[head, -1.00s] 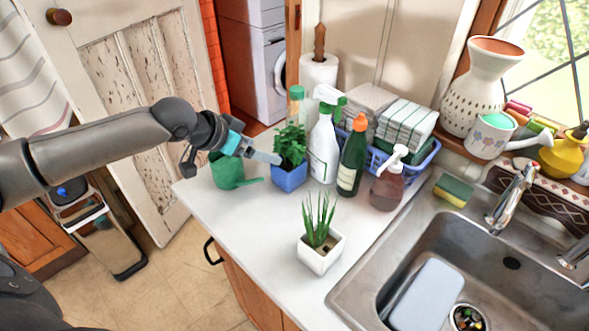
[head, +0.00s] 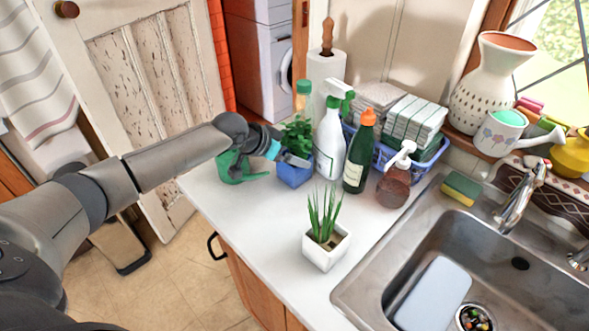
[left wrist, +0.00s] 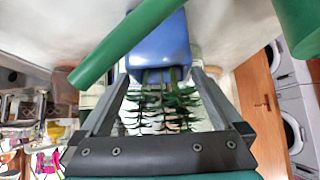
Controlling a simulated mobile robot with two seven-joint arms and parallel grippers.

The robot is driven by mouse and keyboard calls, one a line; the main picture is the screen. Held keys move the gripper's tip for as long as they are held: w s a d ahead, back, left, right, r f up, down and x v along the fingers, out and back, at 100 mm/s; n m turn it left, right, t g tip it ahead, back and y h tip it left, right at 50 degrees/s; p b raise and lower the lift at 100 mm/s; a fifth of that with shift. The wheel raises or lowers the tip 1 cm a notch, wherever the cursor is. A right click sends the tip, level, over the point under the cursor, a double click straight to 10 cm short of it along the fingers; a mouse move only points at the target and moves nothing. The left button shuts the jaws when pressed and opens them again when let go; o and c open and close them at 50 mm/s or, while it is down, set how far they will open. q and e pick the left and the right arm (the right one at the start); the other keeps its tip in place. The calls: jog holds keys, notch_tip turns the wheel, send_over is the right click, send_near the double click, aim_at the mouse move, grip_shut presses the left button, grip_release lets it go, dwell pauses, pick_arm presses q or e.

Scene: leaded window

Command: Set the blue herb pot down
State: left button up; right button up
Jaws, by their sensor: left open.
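The blue herb pot (head: 294,175) with its leafy green herb (head: 298,133) stands upright on the white counter (head: 240,215), beside the green watering can (head: 231,167). In the left wrist view the blue pot (left wrist: 158,42) shows upside down, its leaves (left wrist: 160,108) hanging between the fingers. My left gripper (head: 292,160) is at the pot's rim and open. In the left wrist view its fingers (left wrist: 160,76) lie on either side of the pot; whether they touch it I cannot tell. My right gripper is not in view.
A white spray bottle (head: 329,147), a dark green bottle (head: 356,168) and a brown soap dispenser (head: 393,187) stand to the pot's right. A white planter (head: 326,249) stands in front, near the sink (head: 365,282). The counter between the pots is clear.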

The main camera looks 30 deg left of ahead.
pick_arm(q)
jog(key=shift+x, duration=1.25)
jog(key=c, duration=1.5)
jog(key=shift+r, duration=0.1)
grip_shut()
jog(key=shift+r, duration=0.1)
